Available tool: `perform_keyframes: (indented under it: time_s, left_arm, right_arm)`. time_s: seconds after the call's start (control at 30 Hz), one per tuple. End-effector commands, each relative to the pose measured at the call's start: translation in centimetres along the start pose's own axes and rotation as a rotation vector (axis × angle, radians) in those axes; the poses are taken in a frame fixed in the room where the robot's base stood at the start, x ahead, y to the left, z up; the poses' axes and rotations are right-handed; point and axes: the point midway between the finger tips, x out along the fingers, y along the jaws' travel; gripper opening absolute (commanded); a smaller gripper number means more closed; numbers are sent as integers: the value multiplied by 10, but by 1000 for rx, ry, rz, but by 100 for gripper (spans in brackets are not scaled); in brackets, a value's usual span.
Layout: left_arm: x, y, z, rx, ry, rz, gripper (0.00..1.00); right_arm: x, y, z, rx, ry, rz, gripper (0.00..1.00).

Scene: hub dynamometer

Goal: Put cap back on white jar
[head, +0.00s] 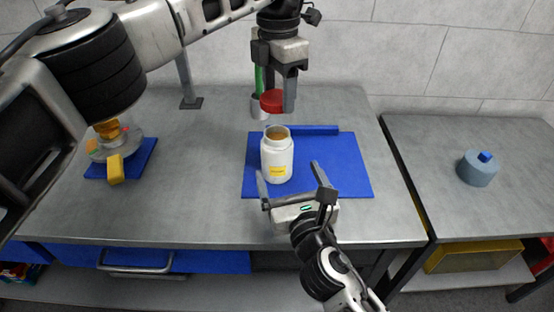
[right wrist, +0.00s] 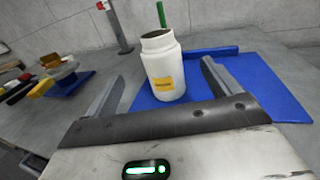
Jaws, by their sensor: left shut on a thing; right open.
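The white jar (head: 277,157) stands upright and open on a blue mat (head: 345,180), with a yellow label on its front. The red cap (head: 272,101) is in my left gripper (head: 273,104), which is shut on it above and slightly behind the jar's mouth. The cap is apart from the jar. My right gripper (head: 291,180) is open and empty, in front of the jar, with its fingers pointing toward it. In the right wrist view the jar (right wrist: 162,70) stands beyond and between the open fingers; the cap is not seen there.
A blue bar (head: 312,130) lies along the mat's back edge. A device with yellow parts (head: 115,150) sits on another blue mat at the left. A grey-blue cylinder (head: 478,170) stands on the separate right table. The grey table between the mats is clear.

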Motion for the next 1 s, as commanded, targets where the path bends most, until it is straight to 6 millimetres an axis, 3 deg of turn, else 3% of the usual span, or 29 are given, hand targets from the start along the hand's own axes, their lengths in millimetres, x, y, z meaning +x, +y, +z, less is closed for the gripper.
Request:
perform_keyframes:
  time_s: [0.3,0.5,0.97,1.0]
  left_arm:
    - [0,0,0,1,0,0,35]
    - [0,0,0,1,0,0,35]
    - [0,0,0,1,0,0,35]
    - [0,0,0,1,0,0,35]
  right_arm:
    - [62,0,1,1,-1,-1,90]
    - [88,0,1,1,-1,-2,90]
    - [97,0,0,1,0,0,90]
    - [97,0,0,1,0,0,78]
